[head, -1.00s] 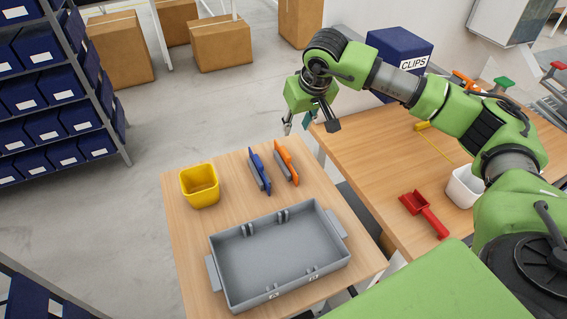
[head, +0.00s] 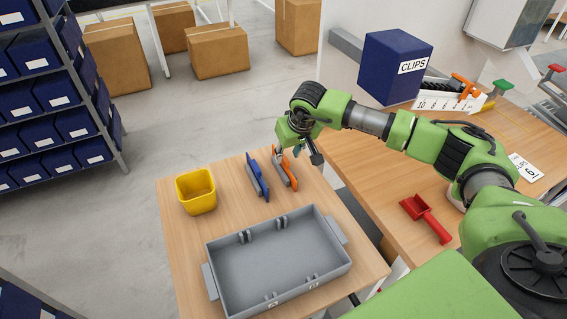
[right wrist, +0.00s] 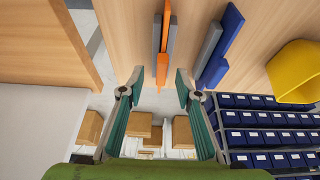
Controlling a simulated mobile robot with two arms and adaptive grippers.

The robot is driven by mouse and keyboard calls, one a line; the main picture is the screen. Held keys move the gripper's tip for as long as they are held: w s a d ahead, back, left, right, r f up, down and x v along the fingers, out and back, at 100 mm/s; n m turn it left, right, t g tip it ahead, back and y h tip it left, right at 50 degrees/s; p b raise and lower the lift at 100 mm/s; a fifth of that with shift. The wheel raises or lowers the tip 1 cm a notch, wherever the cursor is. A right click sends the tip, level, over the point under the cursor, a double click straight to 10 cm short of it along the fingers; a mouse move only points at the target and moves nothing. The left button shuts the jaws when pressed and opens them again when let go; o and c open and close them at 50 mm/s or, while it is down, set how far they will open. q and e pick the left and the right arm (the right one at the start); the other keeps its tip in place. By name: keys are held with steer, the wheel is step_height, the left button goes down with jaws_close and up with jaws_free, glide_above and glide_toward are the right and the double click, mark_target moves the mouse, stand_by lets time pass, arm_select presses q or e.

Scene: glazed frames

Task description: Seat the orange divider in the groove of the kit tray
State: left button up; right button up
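The orange divider (head: 284,165) stands beside a grey block on the small table, behind the kit tray. My right gripper (head: 299,153) is open just above its far end. In the right wrist view the orange divider (right wrist: 163,38) points down toward the gap between the open fingertips (right wrist: 158,78). I cannot tell whether its near tip is between them. The grey kit tray (head: 268,264) lies empty at the front of the table, with small paired ribs on its long walls. My left gripper is out of view.
A blue divider (head: 258,176) with its own grey block stands just left of the orange one. A yellow bin (head: 197,192) is further left.

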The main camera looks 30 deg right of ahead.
mark_target(284, 165)
steer(key=shift+w+a+f+p, duration=0.1)
steer(key=shift+w+f+p, duration=0.2)
steer(key=shift+f+p, duration=0.15)
steer(key=p+x, duration=0.1)
steer(key=x, duration=0.2)
steer(key=shift+w+a, duration=0.1)
steer(key=shift+w, duration=0.15)
steer(key=shift+w+f, duration=0.2)
steer(key=shift+f, duration=0.2)
jaws_close()
